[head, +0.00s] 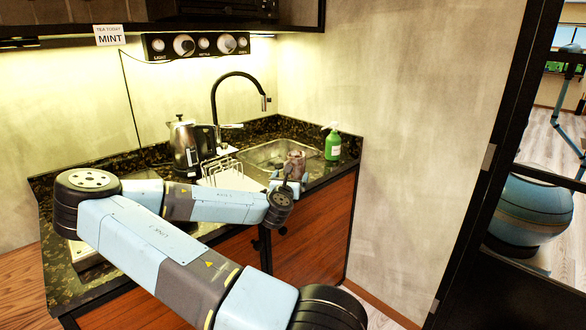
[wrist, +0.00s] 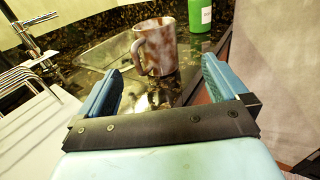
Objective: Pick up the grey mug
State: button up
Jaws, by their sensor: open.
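The mug (wrist: 157,47) stands upright on the dark stone counter in the wrist view, beside the sink's corner. It looks greyish with brown mottling, and its handle is on the left side. My gripper (wrist: 161,85) is open and empty, with its two blue fingers pointing toward the mug. The mug lies just beyond the fingertips, between their lines. In the head view the mug (head: 296,160) shows small at the sink's right front, partly hidden by my gripper (head: 287,178).
A green spray bottle (head: 333,143) stands right of the mug, near the wall. The sink (head: 262,154) with a black tap (head: 240,76) is behind and left. The counter's front edge is close.

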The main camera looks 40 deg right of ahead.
aim_at(294, 162)
jog(key=x, duration=1.3)
jog(key=shift+w+r, duration=0.35)
jog(key=shift+w, duration=0.2)
jog(key=c, duration=1)
jog(key=shift+c, duration=0.5)
jog(key=shift+r, duration=0.1)
